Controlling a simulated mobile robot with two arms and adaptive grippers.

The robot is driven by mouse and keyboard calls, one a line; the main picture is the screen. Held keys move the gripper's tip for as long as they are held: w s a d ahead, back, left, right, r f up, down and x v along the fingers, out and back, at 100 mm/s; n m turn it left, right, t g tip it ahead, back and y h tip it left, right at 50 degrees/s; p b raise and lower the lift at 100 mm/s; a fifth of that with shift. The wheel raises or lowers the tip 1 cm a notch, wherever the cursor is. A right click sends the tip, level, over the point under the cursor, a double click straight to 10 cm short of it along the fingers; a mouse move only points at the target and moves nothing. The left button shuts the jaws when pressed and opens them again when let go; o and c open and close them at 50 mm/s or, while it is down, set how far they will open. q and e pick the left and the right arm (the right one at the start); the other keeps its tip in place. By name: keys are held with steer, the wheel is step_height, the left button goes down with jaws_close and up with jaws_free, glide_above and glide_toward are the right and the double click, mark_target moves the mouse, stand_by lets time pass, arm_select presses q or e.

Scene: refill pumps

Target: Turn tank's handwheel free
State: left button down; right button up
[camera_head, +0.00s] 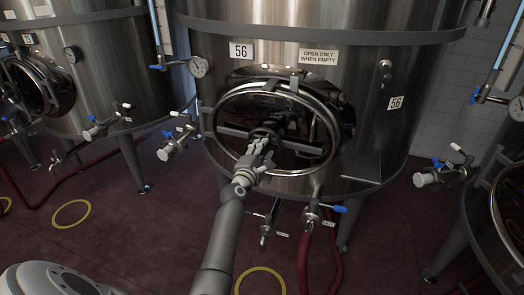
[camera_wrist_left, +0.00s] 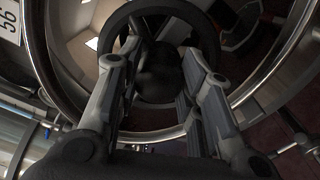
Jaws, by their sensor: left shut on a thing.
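A steel tank (camera_head: 228,80) marked 56 stands in the middle of the head view. Its round door (camera_head: 222,110) has a bright metal rim and a dark crossbar (camera_head: 304,147). The black handwheel (camera_head: 268,133) sits at the middle of the crossbar, partly hidden by my left gripper (camera_head: 262,150). In the left wrist view the handwheel (camera_wrist_left: 165,10) shows as a dark ring with a hub between the two fingers of the left gripper (camera_wrist_left: 160,78). The left gripper is shut on the handwheel. My right gripper is not in view.
A sign (camera_head: 319,57) on the tank reads open only when empty. A metal shelf (camera_head: 361,167) juts out at the door's lower right. Valves (camera_head: 312,214) and a red hose (camera_head: 303,258) hang below. Other tanks stand left (camera_head: 105,65) and right (camera_head: 480,225).

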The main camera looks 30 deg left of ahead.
arm_select(q)
steer(key=c, duration=1)
jaws_free()
steer(key=v, duration=1.2)
steer(key=shift+f, duration=0.1)
